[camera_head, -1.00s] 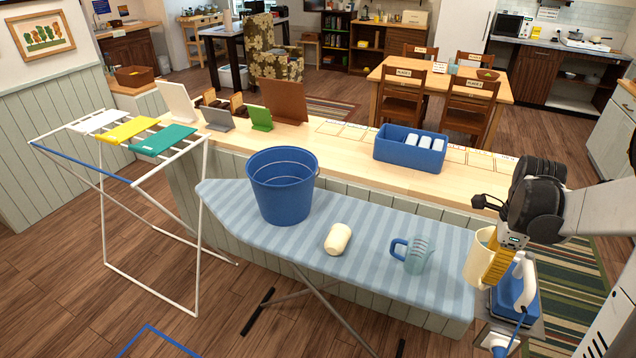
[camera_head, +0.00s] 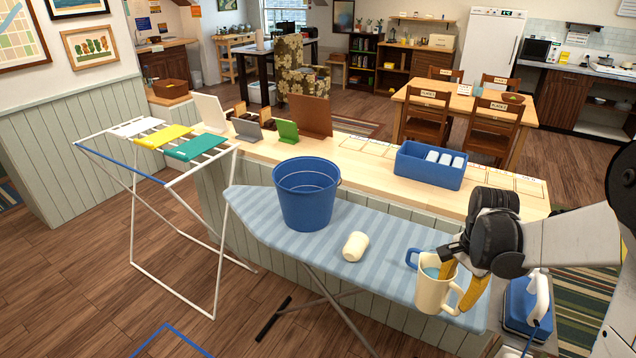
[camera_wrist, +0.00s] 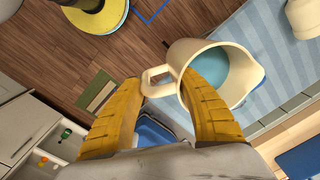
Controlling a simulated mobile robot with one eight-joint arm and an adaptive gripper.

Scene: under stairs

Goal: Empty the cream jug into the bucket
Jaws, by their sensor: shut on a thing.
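The cream jug (camera_head: 432,296) is upright in my gripper (camera_head: 458,284), above the right end of the ironing board. In the wrist view the jug (camera_wrist: 180,55) shows a blue-teal surface inside, and my gripper (camera_wrist: 158,80) has its yellow fingers either side of the jug's handle. The blue bucket (camera_head: 306,200) stands upright on the ironing board, well to the left of the jug. Its inside bottom is hidden.
The striped ironing board (camera_head: 390,255) carries a cream cup (camera_head: 356,246) lying between bucket and jug. A blue-handled measuring jug (camera_head: 411,258) is mostly hidden behind the held jug. A blue iron (camera_head: 525,303) is at right. The counter behind holds a blue caddy (camera_head: 425,170).

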